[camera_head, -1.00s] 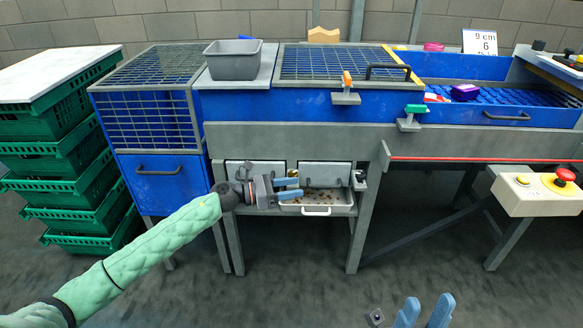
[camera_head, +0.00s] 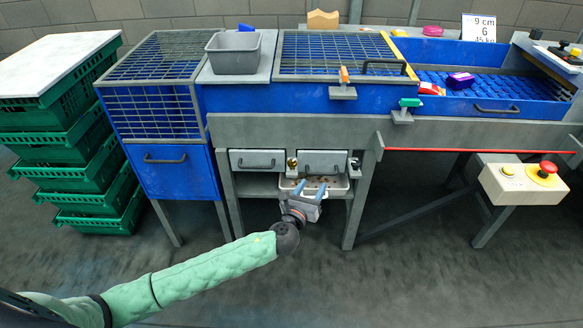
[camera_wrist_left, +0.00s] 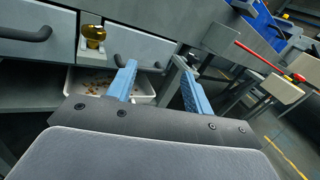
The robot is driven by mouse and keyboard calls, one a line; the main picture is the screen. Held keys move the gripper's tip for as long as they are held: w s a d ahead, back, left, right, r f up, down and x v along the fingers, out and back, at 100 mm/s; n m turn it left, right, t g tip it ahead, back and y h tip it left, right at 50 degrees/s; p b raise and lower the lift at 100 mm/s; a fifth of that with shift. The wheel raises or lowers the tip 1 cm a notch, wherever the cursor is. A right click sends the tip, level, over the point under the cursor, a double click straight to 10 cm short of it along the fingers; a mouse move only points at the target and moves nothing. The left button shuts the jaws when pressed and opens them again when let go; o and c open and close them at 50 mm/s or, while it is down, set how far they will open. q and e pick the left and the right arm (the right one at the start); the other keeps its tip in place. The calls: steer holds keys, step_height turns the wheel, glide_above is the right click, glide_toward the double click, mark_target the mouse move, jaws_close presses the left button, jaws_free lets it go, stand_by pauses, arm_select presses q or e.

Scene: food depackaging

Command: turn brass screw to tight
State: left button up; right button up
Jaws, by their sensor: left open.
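The brass screw (camera_head: 292,163) has a round golden head and sits between the two grey drawer fronts of the blue machine. In the left wrist view it is a shiny golden knob (camera_wrist_left: 93,36) on a small light mount at upper left. My left gripper (camera_head: 310,186) is open and empty, with its blue fingers pointing toward the machine. It is below and slightly right of the screw in the head view, apart from it. In the wrist view the fingers (camera_wrist_left: 158,73) are right of and below the screw. My right gripper is out of view.
Grey drawers with dark handles flank the screw: a left one (camera_head: 257,160) and a right one (camera_head: 323,162). A white tray (camera_head: 339,188) with brown bits lies below. A darker fitting (camera_head: 354,163) is at the right post. Floor in front is clear; green crates (camera_head: 62,147) stand left.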

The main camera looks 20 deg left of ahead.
mark_target(292, 167)
arm_select(q)
steer(key=a+n+y, duration=0.2)
steer(key=a+y, duration=0.5)
steer(key=shift+g+h, duration=0.3)
steer(key=shift+f+x, duration=0.2)
steer(key=shift+x, duration=3.55)
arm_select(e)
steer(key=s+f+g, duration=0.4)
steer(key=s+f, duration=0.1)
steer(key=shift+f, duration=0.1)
arm_select(q)
steer(key=c, duration=1)
